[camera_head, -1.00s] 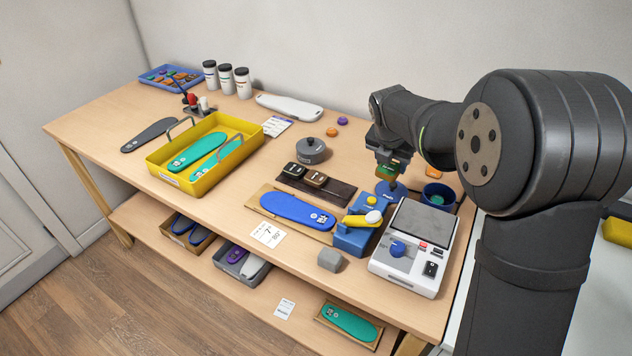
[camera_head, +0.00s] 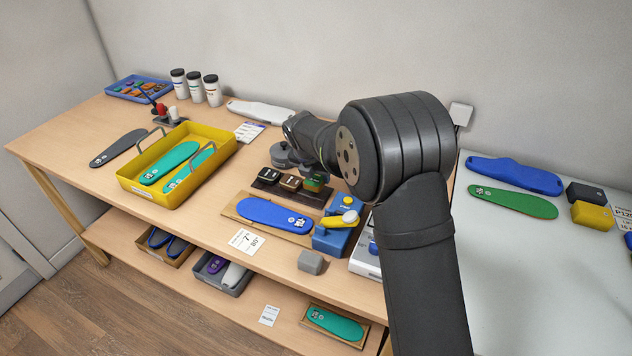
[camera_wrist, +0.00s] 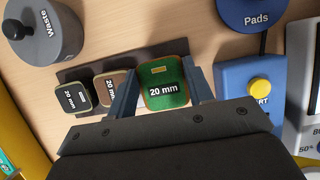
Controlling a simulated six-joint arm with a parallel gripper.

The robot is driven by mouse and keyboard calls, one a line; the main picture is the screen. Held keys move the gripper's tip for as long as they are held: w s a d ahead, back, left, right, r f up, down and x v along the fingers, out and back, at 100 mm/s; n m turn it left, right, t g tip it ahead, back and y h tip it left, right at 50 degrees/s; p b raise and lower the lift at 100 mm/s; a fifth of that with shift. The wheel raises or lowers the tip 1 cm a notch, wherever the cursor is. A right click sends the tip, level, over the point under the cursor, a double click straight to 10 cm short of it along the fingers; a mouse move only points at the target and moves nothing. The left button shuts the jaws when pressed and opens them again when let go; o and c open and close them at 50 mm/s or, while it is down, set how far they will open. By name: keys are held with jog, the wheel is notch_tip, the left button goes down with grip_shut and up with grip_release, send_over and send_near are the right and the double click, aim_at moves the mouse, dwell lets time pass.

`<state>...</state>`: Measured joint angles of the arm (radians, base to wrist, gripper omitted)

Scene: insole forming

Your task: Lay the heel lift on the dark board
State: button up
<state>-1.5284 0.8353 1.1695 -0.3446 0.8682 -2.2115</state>
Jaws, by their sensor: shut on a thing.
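The heel lift is a green block marked 20 mm (camera_wrist: 164,92), held between the two fingers of my gripper (camera_wrist: 162,80). In the head view the green lift (camera_head: 313,184) shows at the right end of the dark board (camera_head: 299,196). A black lift (camera_wrist: 74,98) and a brown lift (camera_wrist: 110,88), also marked 20 mm, sit on the board to the left. The held lift looks larger than these in the wrist view. I cannot tell whether its underside touches the board. My arm hides much of the gripper in the head view.
A blue fixture with a yellow button (camera_wrist: 259,90) stands right of the held lift. A grey Waste pot (camera_wrist: 42,30) and a blue Pads container (camera_wrist: 255,15) are behind. A blue insole (camera_head: 273,215) lies in front of the board.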

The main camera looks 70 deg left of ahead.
aim_at(315, 179)
jog(key=shift+f, duration=1.45)
jog(key=shift+f, duration=0.1)
jog(key=o, duration=0.7)
jog(key=shift+c, duration=0.2)
jog(key=v, duration=1.2)
jog(key=shift+w, duration=0.1)
